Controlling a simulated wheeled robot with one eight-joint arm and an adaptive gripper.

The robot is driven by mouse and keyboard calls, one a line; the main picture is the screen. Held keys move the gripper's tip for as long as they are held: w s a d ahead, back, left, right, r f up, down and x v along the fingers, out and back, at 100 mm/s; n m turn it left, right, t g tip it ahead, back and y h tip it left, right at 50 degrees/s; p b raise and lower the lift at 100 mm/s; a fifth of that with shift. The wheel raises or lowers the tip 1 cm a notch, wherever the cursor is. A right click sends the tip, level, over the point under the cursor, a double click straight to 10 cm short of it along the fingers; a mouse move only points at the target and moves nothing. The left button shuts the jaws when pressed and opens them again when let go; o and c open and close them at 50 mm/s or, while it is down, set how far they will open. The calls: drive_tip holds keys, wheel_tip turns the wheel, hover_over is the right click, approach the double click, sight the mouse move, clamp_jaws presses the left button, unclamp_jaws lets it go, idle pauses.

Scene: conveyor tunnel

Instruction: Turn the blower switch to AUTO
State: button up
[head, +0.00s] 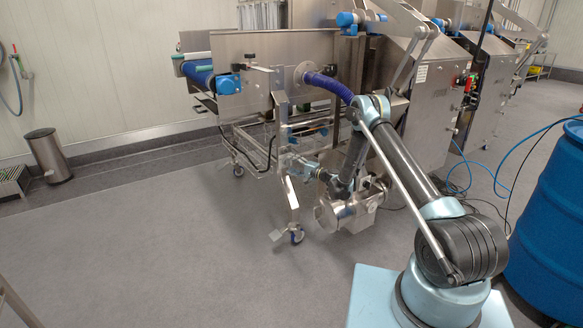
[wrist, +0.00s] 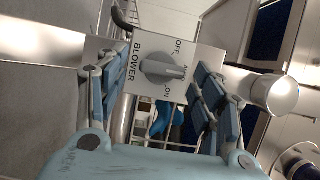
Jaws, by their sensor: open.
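The blower switch is a grey rotary knob (wrist: 162,69) on a pale plate (wrist: 207,52) in the wrist view. The plate reads BLOWER, with OFF at the top, a partly covered label starting with A in the middle, and ON below. The knob's raised bar lies roughly across the picture, its right end near the A label; I cannot make out a pointer mark. My gripper (wrist: 160,78) is open, its blue-padded fingers left and right of the knob, with gaps showing. In the head view my gripper (head: 303,171) is by the frame under the conveyor; the switch is too small to tell there.
A steel conveyor (head: 275,70) with a purple hose (head: 330,85) stands above my gripper. A steel blower housing (head: 345,212) is close below my arm. A blue barrel (head: 552,235) stands at the right. A metal cylinder (wrist: 275,93) is right of the fingers.

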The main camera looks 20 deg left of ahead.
drive_tip(key=v, duration=1.1)
